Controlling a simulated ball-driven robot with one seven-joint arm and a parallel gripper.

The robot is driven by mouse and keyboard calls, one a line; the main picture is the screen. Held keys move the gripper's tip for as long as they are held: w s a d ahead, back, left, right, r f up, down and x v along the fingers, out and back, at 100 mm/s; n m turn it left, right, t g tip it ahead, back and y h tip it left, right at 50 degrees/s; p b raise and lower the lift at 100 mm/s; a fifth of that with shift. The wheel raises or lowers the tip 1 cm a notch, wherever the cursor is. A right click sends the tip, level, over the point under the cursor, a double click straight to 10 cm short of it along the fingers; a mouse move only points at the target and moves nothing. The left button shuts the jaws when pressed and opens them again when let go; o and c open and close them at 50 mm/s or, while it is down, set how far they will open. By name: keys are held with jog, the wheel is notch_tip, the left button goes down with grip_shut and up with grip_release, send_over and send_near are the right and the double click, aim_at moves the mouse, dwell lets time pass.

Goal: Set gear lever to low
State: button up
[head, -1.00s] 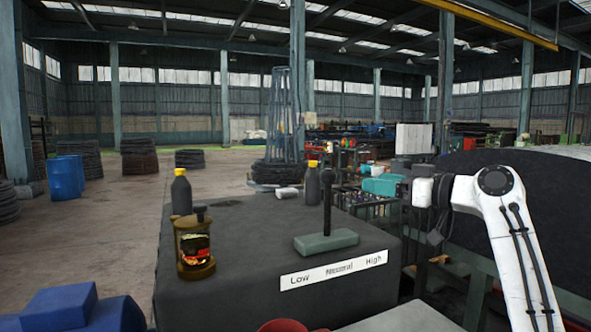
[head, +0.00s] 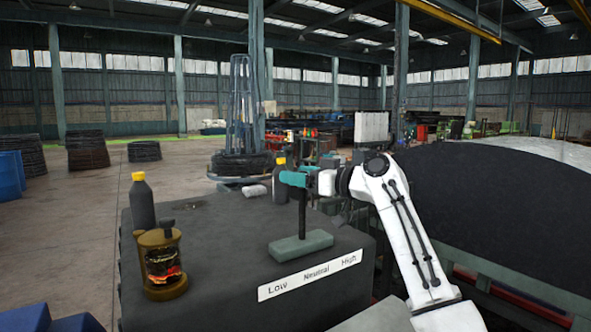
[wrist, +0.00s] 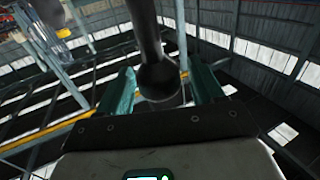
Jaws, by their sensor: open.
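The gear lever (head: 302,212) is a dark rod standing about upright on a grey-green base block (head: 300,246) on the dark box. A white label (head: 310,276) on the box's front edge reads Low, Neutral, High from left to right. The lever stands about over Neutral. My gripper (head: 294,179) has teal fingers at the lever's top and hides part of it in the head view. In the wrist view, the lever's round black knob (wrist: 160,82) lies between the open fingers (wrist: 162,88), with gaps on both sides.
On the box's left stand a brass lantern-like object (head: 160,264) and a dark bottle with a yellow cap (head: 142,204). Another yellow-capped bottle (head: 279,186) stands behind the lever. A large dark drum (head: 480,195) is at the right.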

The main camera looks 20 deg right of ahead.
jog(key=shift+w+a, duration=0.4)
jog(key=shift+w, duration=0.05)
jog(key=shift+c, duration=0.3)
grip_shut()
